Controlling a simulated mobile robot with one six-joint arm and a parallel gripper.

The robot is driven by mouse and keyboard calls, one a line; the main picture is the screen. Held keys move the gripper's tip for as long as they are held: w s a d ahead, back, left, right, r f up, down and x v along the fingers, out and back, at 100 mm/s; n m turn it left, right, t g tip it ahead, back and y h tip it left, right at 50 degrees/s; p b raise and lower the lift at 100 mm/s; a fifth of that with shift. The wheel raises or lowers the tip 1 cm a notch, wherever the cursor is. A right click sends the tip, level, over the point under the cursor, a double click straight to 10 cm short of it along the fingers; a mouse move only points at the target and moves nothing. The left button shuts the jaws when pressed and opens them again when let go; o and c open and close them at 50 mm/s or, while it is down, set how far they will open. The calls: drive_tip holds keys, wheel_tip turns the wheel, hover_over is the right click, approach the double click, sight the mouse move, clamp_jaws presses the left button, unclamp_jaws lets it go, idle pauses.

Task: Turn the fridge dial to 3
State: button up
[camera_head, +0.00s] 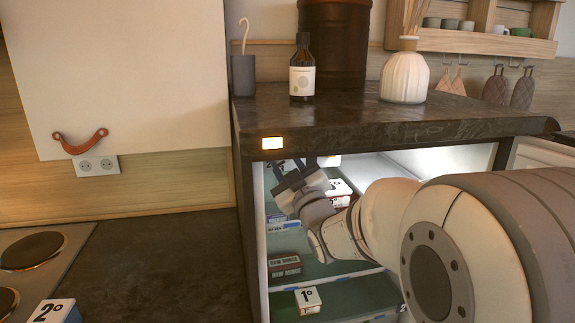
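The open fridge (245,205) stands under the dark counter, with its lit interior facing me. My gripper (292,166) is inside, near the top left of the opening and just below the counter edge. Its dark finger parts point upward. They are small and dim here, so I cannot tell whether they are open or shut on something. I cannot make out the dial or its numbers. My arm reaches in from the right and covers much of the interior.
Boxes sit on the fridge shelves, including a red one (285,265) and one marked 1º (308,300). The counter (400,118) holds a brown bottle (302,70) and a white vase (404,78). A hob (35,255) and a box marked 2º (55,311) are at the left.

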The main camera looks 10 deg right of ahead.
drive_tip(key=c, duration=0.3)
drive_tip(key=shift+d, duration=0.15)
drive_tip(key=shift+c, duration=0.5)
drive_tip(key=n+b, duration=0.1)
drive_tip(key=n+y+b, duration=0.1)
drive_tip(key=b, duration=0.1)
drive_tip(key=shift+f+n+g+b, duration=0.2)
drive_tip(key=shift+n+g+b, duration=0.1)
drive_tip(key=shift+n+g, duration=0.1)
drive_tip(key=shift+r+n+g+y+b, duration=0.1)
drive_tip(key=shift+n+g+y+b, duration=0.3)
drive_tip(key=shift+n+b, duration=0.55)
drive_tip(key=shift+r+n+g+y+b, duration=0.1)
drive_tip(key=shift+n+g+y+b, duration=0.25)
drive_tip(key=shift+n, duration=1.1)
drive_tip(key=o, duration=1)
